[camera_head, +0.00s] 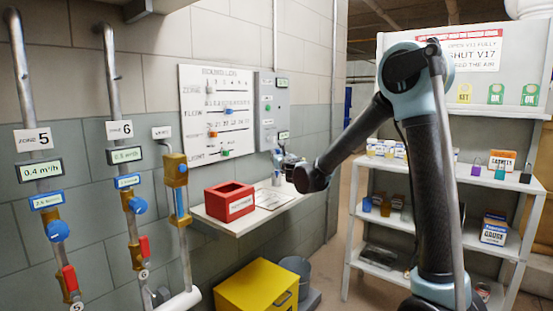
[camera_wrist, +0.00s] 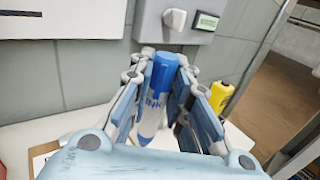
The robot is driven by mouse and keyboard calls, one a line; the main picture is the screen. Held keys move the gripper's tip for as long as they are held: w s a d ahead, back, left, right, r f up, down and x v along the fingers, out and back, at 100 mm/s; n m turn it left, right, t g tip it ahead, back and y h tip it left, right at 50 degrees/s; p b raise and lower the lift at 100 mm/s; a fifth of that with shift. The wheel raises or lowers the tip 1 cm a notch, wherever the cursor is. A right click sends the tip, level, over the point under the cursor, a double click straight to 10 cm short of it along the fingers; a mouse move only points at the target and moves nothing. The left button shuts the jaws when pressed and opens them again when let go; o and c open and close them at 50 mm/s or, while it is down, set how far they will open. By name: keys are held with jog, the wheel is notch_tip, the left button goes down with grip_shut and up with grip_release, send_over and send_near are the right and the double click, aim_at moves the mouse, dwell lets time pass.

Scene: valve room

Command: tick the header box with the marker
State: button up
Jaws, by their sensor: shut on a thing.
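My gripper (camera_wrist: 158,72) is shut on a marker (camera_wrist: 163,72), which stands roughly upright between the fingers. In the head view my gripper (camera_head: 281,161) is by the wall, above the right part of the narrow shelf, and the marker is too small to make out. A pale sheet on a brown-edged board (camera_head: 271,198) lies on this shelf, below the gripper. I cannot make out a header box on it.
A red box (camera_head: 229,201) stands on the shelf (camera_head: 208,214) left of the sheet. A grey panel (camera_head: 270,113) and a white chart board (camera_head: 215,110) hang behind. Pipes with valves line the left wall. A yellow cabinet (camera_head: 257,288) stands below. A stocked rack (camera_head: 352,225) is right.

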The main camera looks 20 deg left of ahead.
aim_at(278, 174)
jog(key=shift+s+a, duration=0.35)
jog(key=shift+a, duration=0.05)
jog(key=shift+f, duration=3.75)
jog(key=shift+f, duration=0.55)
jog(key=shift+w+d, duration=0.25)
jog(key=shift+d, duration=0.35)
jog(key=shift+s+a, duration=0.2)
jog(key=shift+a, duration=0.4)
jog(key=shift+s+a, duration=0.2)
jog(key=shift+a, duration=0.35)
jog(key=shift+w+d, duration=0.35)
jog(key=shift+d, duration=0.35)
jog(key=shift+s, duration=0.55)
notch_tip(278, 174, up, 8)
